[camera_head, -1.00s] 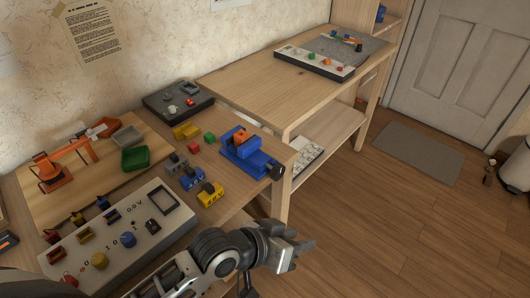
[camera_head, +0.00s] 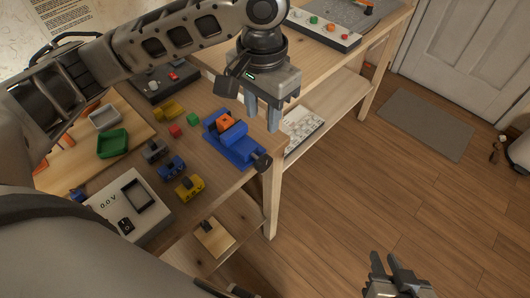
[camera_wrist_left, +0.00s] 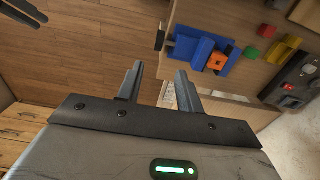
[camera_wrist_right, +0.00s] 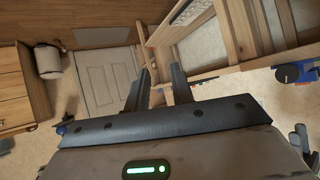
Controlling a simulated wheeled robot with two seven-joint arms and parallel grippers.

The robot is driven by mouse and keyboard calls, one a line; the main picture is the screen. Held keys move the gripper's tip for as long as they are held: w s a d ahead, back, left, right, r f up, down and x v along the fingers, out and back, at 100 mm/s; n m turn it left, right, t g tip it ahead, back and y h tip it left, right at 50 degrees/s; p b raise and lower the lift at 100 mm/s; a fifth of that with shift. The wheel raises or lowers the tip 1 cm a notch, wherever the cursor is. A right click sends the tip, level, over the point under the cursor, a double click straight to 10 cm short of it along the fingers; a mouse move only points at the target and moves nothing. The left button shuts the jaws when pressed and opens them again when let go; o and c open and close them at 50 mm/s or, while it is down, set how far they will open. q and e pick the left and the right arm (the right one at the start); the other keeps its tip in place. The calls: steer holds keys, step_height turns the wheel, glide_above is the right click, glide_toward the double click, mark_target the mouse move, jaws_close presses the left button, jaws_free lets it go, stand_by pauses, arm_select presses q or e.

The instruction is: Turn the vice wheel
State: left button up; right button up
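The blue vice (camera_head: 232,150) sits at the bench's right end, with an orange block (camera_head: 225,122) at its jaws. Its dark wheel (camera_head: 262,161) sticks out past the bench edge. The left wrist view shows the vice (camera_wrist_left: 192,46) and the wheel (camera_wrist_left: 160,40) above my fingers. My left gripper (camera_head: 262,116) is open and empty, pointing down above and beyond the vice, apart from the wheel. My right gripper (camera_head: 386,258) is open and empty over the floor at lower right. The right wrist view shows part of the blue vice (camera_wrist_right: 290,73) at its right edge.
Blue (camera_head: 172,167), yellow (camera_head: 189,187) and grey (camera_head: 154,150) small blocks stand left of the vice. A white control box (camera_head: 130,205) is at the near left. A second table (camera_head: 300,60) stands behind.

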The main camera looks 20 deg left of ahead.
mark_target(263, 158)
arm_select(q)
step_height(263, 158, down, 14)
steer(key=shift+f+b, duration=0.1)
steer(key=shift+b, duration=0.8)
jaws_close()
